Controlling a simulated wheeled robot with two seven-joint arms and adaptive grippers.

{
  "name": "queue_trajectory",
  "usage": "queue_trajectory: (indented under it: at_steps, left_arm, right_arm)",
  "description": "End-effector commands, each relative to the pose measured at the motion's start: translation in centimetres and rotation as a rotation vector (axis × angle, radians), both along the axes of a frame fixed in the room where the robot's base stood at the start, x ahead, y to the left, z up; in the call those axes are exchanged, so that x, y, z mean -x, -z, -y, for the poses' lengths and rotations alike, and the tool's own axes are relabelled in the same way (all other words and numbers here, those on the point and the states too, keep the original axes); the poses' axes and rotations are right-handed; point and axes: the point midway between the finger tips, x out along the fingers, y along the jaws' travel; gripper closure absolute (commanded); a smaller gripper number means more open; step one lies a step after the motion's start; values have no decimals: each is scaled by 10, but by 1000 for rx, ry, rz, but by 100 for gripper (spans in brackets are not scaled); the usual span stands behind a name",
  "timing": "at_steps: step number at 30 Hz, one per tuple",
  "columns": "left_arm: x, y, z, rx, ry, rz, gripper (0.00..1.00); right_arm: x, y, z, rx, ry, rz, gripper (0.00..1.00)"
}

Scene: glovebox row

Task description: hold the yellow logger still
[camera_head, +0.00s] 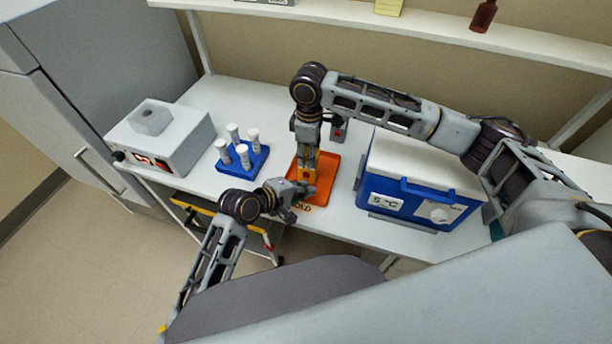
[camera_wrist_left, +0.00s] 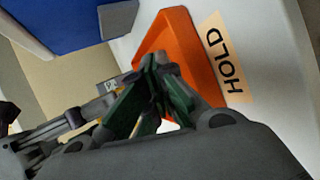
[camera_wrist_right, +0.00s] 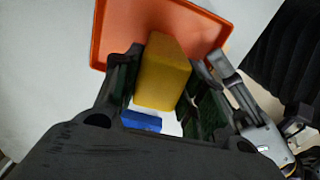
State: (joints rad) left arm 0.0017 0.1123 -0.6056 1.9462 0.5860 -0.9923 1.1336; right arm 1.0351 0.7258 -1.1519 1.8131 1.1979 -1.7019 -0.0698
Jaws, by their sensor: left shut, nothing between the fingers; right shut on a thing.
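The yellow logger (camera_wrist_right: 163,70) is a yellow block between the fingers of my right gripper (camera_wrist_right: 166,78) in the right wrist view, shut on its two sides. In the head view the logger (camera_head: 297,174) is over the orange tray (camera_head: 325,172), partly hidden by my grippers. I cannot tell whether it touches the tray floor. My left gripper (camera_head: 304,189) is shut and empty at the tray's near side, close to the logger. In the left wrist view its closed fingers (camera_wrist_left: 160,75) are over the tray (camera_wrist_left: 200,72); the logger is not clearly seen there.
A HOLD label (camera_wrist_left: 228,60) lies in front of the tray. A blue rack (camera_head: 243,160) with several white-capped vials and a grey device (camera_head: 160,140) stand to the left. A blue cooler box (camera_head: 415,190) with a white lid stands close on the right. A shelf (camera_head: 400,25) runs behind.

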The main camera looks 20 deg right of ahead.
Motion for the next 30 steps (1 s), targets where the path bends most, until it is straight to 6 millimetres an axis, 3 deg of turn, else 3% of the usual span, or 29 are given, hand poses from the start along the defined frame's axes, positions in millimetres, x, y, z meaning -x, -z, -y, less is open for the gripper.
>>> queue_trajectory:
  at_steps: [22, 30]
  left_arm:
    - [38, 0, -22, -1, 0, -1, 100]
    - [41, 0, -24, 0, -1, 0, 100]
  right_arm:
    - [0, 0, 0, 0, 0, 0, 86]
    - [0, 0, 0, 0, 0, 0, 86]
